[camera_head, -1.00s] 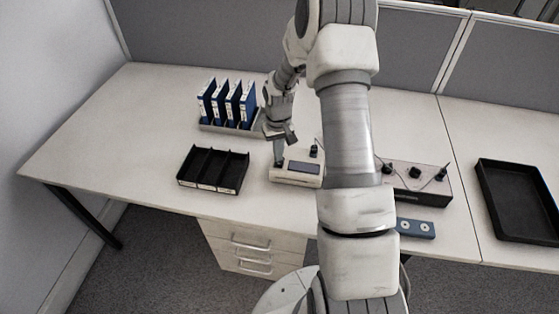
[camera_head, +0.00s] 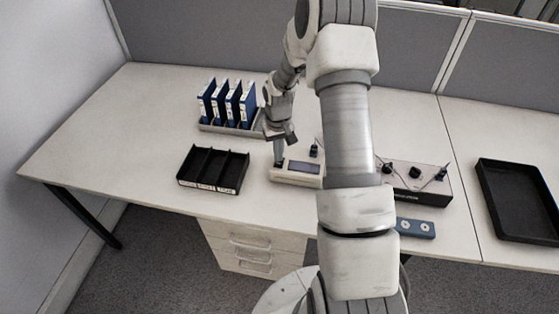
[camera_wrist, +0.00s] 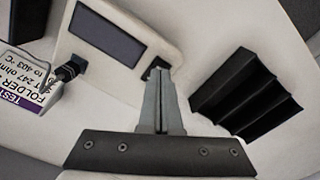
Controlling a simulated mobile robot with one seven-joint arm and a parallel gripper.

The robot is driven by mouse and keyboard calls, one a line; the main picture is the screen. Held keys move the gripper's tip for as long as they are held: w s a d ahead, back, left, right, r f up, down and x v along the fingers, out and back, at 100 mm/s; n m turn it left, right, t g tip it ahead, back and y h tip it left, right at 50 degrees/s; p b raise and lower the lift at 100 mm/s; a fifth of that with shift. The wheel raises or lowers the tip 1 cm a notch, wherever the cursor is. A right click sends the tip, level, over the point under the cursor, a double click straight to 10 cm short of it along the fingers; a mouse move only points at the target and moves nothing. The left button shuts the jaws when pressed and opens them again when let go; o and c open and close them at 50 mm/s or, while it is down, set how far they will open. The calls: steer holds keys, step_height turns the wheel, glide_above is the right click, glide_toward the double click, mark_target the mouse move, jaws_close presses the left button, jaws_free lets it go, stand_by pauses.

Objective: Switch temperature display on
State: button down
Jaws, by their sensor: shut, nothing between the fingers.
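A beige device (camera_head: 297,180) with a dark, blank-looking display (camera_head: 304,168) stands on the desk, left of my arm. In the wrist view the display (camera_wrist: 107,33) is at the upper left, and a small black switch-like part (camera_wrist: 155,67) sits at the near edge of the device's top. My gripper (camera_head: 279,163) is over the left end of the device, pointing down. In the wrist view its fingers (camera_wrist: 159,75) are shut together and empty, with the tips at the black part. The fingers partly hide that part; I cannot tell whether they touch it.
A black compartment tray (camera_head: 213,170) is to the left. Blue folders (camera_head: 228,104) stand in a grey rack behind. A black-fronted box with knobs (camera_head: 418,183), a blue unit (camera_head: 416,229) and a black tray (camera_head: 520,200) are to the right. A cabled plug (camera_wrist: 68,71) and printed label (camera_wrist: 30,80) are beside the device.

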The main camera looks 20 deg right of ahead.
mark_target(279, 164)
steer(key=shift+f+b, duration=0.6)
steer(key=shift+f, duration=0.25)
steer(key=shift+r, duration=0.1)
stand_by(0.3)
steer(key=shift+r+p, duration=2.15)
steer(key=shift+r, duration=1.25)
